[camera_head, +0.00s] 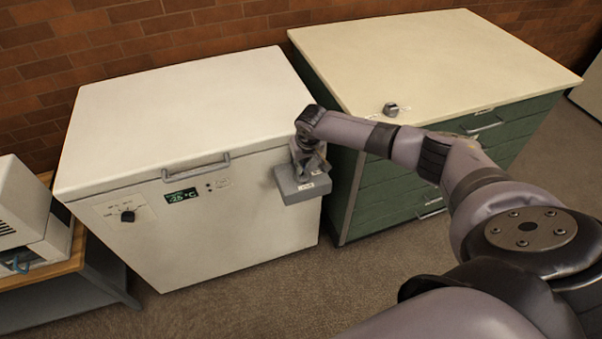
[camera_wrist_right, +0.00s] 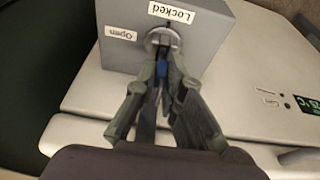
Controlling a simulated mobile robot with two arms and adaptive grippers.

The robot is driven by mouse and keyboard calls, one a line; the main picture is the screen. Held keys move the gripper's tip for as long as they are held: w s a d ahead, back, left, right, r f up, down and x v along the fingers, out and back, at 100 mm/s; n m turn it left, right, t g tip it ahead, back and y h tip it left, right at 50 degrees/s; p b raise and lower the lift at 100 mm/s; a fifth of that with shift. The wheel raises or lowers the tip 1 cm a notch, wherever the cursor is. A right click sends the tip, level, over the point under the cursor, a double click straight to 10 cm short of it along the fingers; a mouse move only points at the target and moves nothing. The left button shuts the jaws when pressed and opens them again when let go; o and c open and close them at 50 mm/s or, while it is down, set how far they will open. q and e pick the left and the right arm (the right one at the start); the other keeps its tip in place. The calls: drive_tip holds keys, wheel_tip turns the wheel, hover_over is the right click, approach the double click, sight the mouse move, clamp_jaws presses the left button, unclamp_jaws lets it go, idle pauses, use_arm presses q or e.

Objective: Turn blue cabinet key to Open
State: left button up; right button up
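A small grey cabinet (camera_head: 300,186) with white labels sits at the right front of the white freezer. In the right wrist view, the grey cabinet (camera_wrist_right: 125,55) has a round metal lock (camera_wrist_right: 162,38). A "Locked" label (camera_wrist_right: 172,12) is above the lock and an "Open" label (camera_wrist_right: 121,33) is to its left. A blue key (camera_wrist_right: 161,68) shows between the fingers, in front of the lock. My right gripper (camera_wrist_right: 160,76) has its fingers closed in on the key. In the head view, my right gripper (camera_head: 310,158) is at the grey cabinet. The key's exact angle is mostly hidden. My left gripper is not in view.
A white freezer (camera_head: 190,105) with a handle (camera_head: 196,168), knob (camera_head: 127,216) and display (camera_head: 181,195) stands at left. A green drawer cabinet (camera_head: 345,150) with a cream top stands at right. A small grey knob-like object (camera_head: 391,109) lies on that top.

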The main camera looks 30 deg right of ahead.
clamp_jaws()
drive_tip(key=n, duration=0.2)
drive_tip(key=shift+d+n+y, duration=0.1)
drive_tip(key=shift+n+y, duration=0.2)
drive_tip(key=shift+y, duration=0.1)
drive_tip(key=n+y+b, duration=0.1)
drive_tip(key=n, duration=0.2)
drive_tip(key=shift+d+f+n, duration=0.1)
drive_tip(key=shift+f+n, duration=0.05)
drive_tip(key=shift+n, duration=0.55)
